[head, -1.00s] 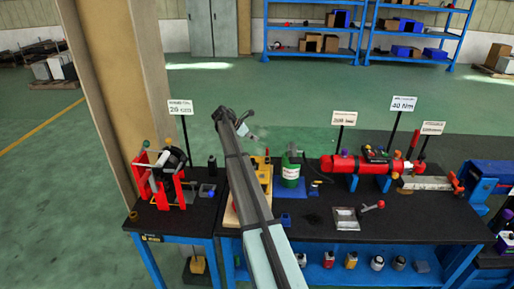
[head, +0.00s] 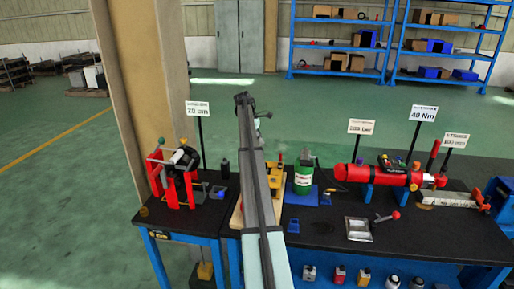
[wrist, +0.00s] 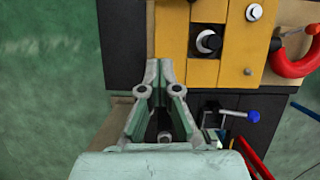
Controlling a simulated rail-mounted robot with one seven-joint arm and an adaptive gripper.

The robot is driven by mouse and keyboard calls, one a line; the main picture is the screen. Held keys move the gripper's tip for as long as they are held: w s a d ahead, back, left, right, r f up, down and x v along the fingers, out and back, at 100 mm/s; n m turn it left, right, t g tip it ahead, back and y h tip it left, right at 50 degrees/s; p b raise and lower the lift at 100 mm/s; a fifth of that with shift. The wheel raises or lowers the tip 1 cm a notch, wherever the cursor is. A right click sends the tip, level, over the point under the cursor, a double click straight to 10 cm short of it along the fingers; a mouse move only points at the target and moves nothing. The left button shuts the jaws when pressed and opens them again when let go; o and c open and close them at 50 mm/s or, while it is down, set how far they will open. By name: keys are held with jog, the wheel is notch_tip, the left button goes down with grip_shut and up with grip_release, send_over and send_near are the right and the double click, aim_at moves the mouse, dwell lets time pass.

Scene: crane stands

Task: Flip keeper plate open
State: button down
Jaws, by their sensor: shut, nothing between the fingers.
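A yellow plate assembly with bolt heads (wrist: 236,60) fills the top of the wrist view. A dark slot with a round bolt shows in its middle. I cannot tell which part is the keeper plate. My gripper (wrist: 165,68) is shut and empty, its tips over the assembly's lower left edge; contact is unclear. A small lever with a blue knob (wrist: 253,116) lies just right of the fingers. In the head view, a yellow fixture (head: 276,187) stands on the bench, partly hidden by my arm. My gripper cannot be made out there.
A red ring-shaped part (wrist: 292,60) is right of the yellow assembly. A red stand (head: 184,185) is on the left bench. Green floor lies left of the benches.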

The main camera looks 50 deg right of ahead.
aim_at(280, 158)
jog(key=p+x, duration=0.3)
jog(key=x, duration=0.6)
jog(key=s+d, duration=0.1)
jog(key=s+d+p, duration=0.1)
jog(key=shift+s+r, duration=0.1)
jog(key=shift+s, duration=0.2)
jog(key=shift+s+d, duration=0.2)
jog(key=shift+s, duration=0.05)
